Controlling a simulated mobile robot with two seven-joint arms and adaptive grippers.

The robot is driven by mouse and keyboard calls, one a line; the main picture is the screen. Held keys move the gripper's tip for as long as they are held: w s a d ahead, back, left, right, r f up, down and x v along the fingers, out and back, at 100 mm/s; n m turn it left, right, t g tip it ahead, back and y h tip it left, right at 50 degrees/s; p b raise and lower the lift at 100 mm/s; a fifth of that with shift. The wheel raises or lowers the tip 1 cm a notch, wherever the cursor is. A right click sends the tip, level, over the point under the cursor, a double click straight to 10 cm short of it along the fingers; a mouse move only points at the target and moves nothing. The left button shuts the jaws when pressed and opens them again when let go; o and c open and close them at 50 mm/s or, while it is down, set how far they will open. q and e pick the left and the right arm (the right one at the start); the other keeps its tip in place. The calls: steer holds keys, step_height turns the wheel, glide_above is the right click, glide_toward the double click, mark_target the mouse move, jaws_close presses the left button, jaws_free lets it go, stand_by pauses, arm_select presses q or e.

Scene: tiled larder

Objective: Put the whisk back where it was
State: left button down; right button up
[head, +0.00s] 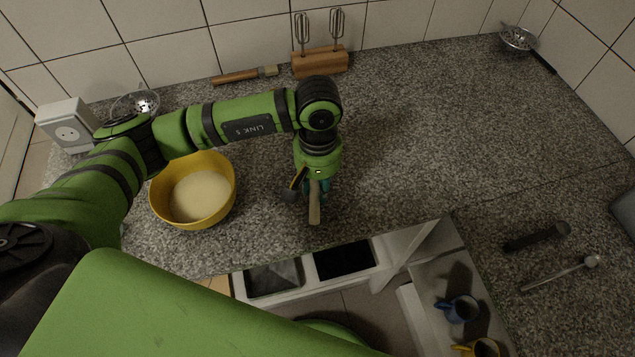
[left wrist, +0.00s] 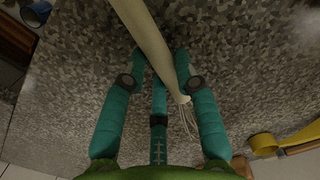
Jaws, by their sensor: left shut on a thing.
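The whisk has a pale handle (head: 314,205) that sticks out of my left gripper (head: 316,188) toward the counter's front edge. In the left wrist view the handle (left wrist: 147,42) runs between the teal fingers of the left gripper (left wrist: 160,65), and the wire loops (left wrist: 188,120) show beside the right finger. The left gripper is shut on the whisk, over the grey speckled counter, to the right of the yellow bowl (head: 232,185). In the head view the wire loops are hidden. My right gripper is not in view.
A wooden block (head: 320,63) holding two upright beaters and a brush (head: 245,75) are at the back wall. An open drawer (head: 300,293) with compartments is below the front edge. Two utensils (head: 537,237) (head: 560,273) lie at right, near a blue mug (head: 460,309). The counter's middle right is clear.

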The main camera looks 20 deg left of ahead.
arm_select(q)
steer(key=shift+f+b, duration=0.25)
steer(key=shift+b, duration=0.1)
steer(key=c, duration=0.9)
jaws_free()
steer(key=shift+r, duration=0.1)
steer(key=r, duration=1.2)
steer(key=shift+w+a, duration=0.1)
steer(key=shift+w, duration=0.2)
